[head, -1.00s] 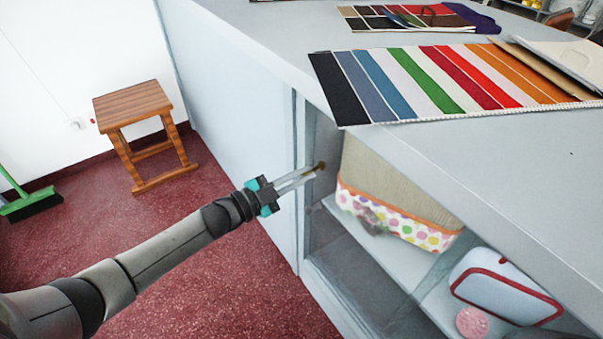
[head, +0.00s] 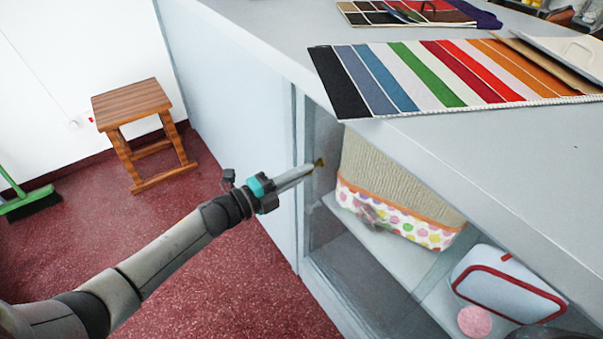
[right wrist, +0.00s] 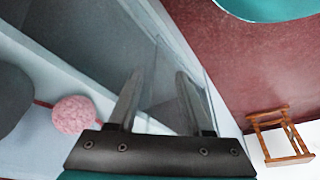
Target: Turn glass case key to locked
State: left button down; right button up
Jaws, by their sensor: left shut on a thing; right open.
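The glass case (head: 345,245) is the glass-fronted cabinet under the counter, in the middle and right of the head view. A small brass-coloured key (head: 320,162) sits at the upper left of its glass, near the frame post. My left gripper (head: 312,168) reaches it from the left, its fingertips shut on the key and hiding most of it. The fingers show edge-on, one in front of the other. My right gripper (right wrist: 158,82) shows in the right wrist view, open and empty, in front of glass and a pale shelf.
A fabric bin (head: 395,185), a white case with red trim (head: 505,285) and a pink round thing (head: 474,321) are behind the glass. Striped swatches (head: 450,75) lie on the countertop (head: 500,150). A wooden stool (head: 135,105) stands left; red floor between is clear.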

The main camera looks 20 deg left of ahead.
pick_arm(q)
jog(key=shift+m, duration=0.3)
pick_arm(e)
jog(key=shift+r, duration=0.2)
pick_arm(q)
jog(key=c, duration=1)
grip_release()
pick_arm(e)
jog(key=shift+w, duration=0.15)
pick_arm(q)
jog(key=shift+s+a, duration=0.1)
pick_arm(e)
jog(key=shift+r, duration=0.1)
pick_arm(q)
jog(key=p+v, duration=0.3)
jog(key=v, duration=1.2)
pick_arm(e)
jog(key=s+f+g, duration=0.1)
jog(key=s+f, duration=0.2)
jog(key=f, duration=0.4)
jog(key=shift+s+d, duration=0.25)
jog(key=shift+d, duration=0.1)
pick_arm(q)
jog(key=shift+f+p, duration=0.1)
jog(key=shift+p, duration=0.2)
